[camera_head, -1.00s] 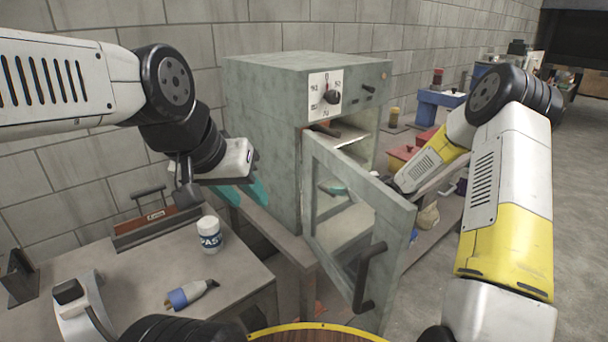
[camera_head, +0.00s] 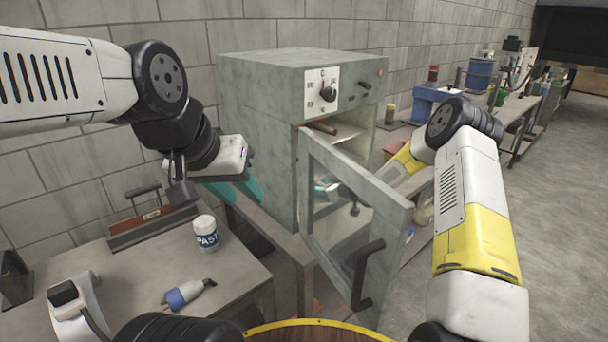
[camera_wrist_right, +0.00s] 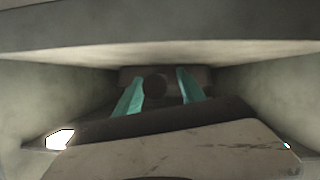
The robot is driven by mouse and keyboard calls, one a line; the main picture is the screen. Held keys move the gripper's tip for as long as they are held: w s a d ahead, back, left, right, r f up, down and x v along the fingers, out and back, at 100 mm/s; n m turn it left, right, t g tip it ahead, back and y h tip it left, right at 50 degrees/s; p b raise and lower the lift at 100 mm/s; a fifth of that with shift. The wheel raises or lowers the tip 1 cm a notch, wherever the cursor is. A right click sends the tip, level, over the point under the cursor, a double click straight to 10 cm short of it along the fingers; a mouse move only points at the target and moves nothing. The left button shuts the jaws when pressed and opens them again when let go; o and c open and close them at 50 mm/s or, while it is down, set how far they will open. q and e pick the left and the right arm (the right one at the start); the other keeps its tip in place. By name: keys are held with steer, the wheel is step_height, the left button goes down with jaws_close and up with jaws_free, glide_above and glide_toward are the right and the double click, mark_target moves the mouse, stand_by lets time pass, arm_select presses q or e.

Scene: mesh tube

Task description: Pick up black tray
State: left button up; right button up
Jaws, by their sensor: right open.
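In the right wrist view a dark, flat-fronted thing, probably the black tray (camera_wrist_right: 204,76), lies at the back of the oven chamber, with a round black knob (camera_wrist_right: 154,87) in front. My right gripper (camera_wrist_right: 160,80) is open, its teal fingers on either side of the knob; contact cannot be told. In the head view my right gripper (camera_head: 326,187) shows only partly through the door glass. The grey oven (camera_head: 255,130) has its door (camera_head: 402,215) swung open. My left gripper (camera_head: 236,190) looks open and empty, left of the oven.
The open door with its black handle (camera_head: 362,275) stands between my arms. Chamber walls and roof are close around my right gripper. A white jar (camera_head: 206,234), a blue-and-white tool (camera_head: 188,294) and a red-brown toolbox (camera_head: 150,222) are on the left table (camera_head: 235,285).

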jaws_close()
steer(key=shift+r, duration=0.1)
stand_by(1.2)
